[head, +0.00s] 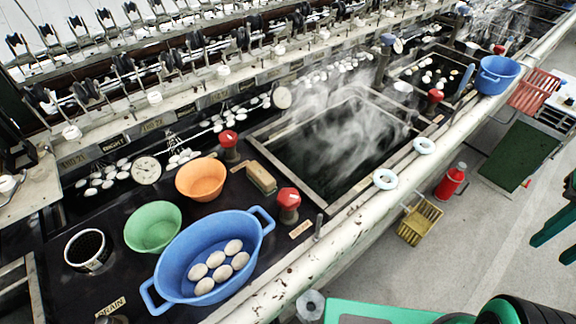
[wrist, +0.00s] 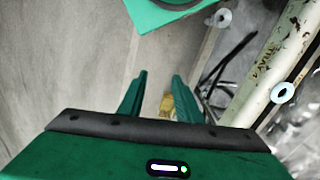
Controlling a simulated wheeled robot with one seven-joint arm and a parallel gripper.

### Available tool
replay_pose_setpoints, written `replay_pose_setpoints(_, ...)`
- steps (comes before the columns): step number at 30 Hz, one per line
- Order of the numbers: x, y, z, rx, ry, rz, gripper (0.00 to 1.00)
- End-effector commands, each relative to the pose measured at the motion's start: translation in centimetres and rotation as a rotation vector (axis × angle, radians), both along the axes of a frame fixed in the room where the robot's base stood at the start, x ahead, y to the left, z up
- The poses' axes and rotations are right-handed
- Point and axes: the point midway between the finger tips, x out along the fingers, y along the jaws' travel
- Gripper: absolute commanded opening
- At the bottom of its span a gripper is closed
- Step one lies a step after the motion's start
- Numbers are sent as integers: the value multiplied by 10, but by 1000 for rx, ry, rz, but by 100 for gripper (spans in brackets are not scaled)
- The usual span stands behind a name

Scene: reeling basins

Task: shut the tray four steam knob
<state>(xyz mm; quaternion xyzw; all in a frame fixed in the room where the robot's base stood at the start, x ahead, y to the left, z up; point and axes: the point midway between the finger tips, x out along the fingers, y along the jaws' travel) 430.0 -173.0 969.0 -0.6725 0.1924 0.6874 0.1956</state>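Several red knobs stand along the bench in the head view. One red knob (head: 288,198) is by the near left corner of the steaming basin (head: 335,150), and another red knob (head: 228,138) is by its far left corner. A third red knob (head: 434,95) is at its right end. I cannot read which one belongs to tray four. Steam rises over the basin's dark water. My gripper (wrist: 157,76) shows in the wrist view, with its two green fingers apart and nothing held.
A white pipe rail (head: 350,205) runs along the bench front with white rings (head: 385,179) on it. A blue tub (head: 205,258) of cocoons, green bowl (head: 153,227), orange bowl (head: 201,180) and brush (head: 261,178) crowd the left. A yellow basket (head: 420,220) and red flask (head: 451,181) are beyond the rail.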

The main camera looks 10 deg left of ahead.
Motion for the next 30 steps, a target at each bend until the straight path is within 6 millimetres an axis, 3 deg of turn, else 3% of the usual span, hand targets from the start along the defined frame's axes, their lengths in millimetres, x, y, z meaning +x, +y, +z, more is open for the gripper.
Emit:
replay_pose_setpoints(10, 0, 0, 0, 0, 0, 0, 31)
replay_pose_setpoints(13, -9, 1, 5, 0, -12, 12, 53)
replay_pose_setpoints(17, 6, 10, 12, -7, -14, 108, 53)
replay_pose_setpoints(23, 65, 59, 31, -25, -11, 479, 53)
replay_pose_setpoints(26, 93, 100, 40, -31, -11, 706, 53)
replay_pose_setpoints(30, 121, 169, 52, -35, -13, 1021, 53)
